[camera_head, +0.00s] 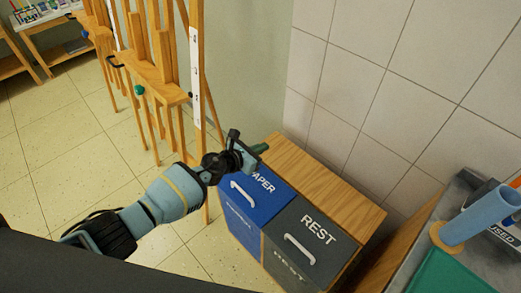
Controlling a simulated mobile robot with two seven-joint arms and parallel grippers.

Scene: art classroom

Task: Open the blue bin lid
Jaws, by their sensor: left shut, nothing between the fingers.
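The blue bin lid (264,202), with part of the word "PAPER" in white and a white handle (243,194), lies closed on the left half of a wooden bin cabinet (323,178). My left gripper (262,149) is shut and empty. In the picture it is over the far left corner of the blue lid, beyond the handle, and its wrist hides part of the lettering. I cannot tell how high above the lid it is. My right gripper is not in view.
A dark grey "REST" lid (318,237) with its own white handle adjoins the blue one on the right. A tiled wall (360,90) stands behind. Wooden easels (155,75) stand at the left. A counter with a blue cylinder (480,215) is at the right.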

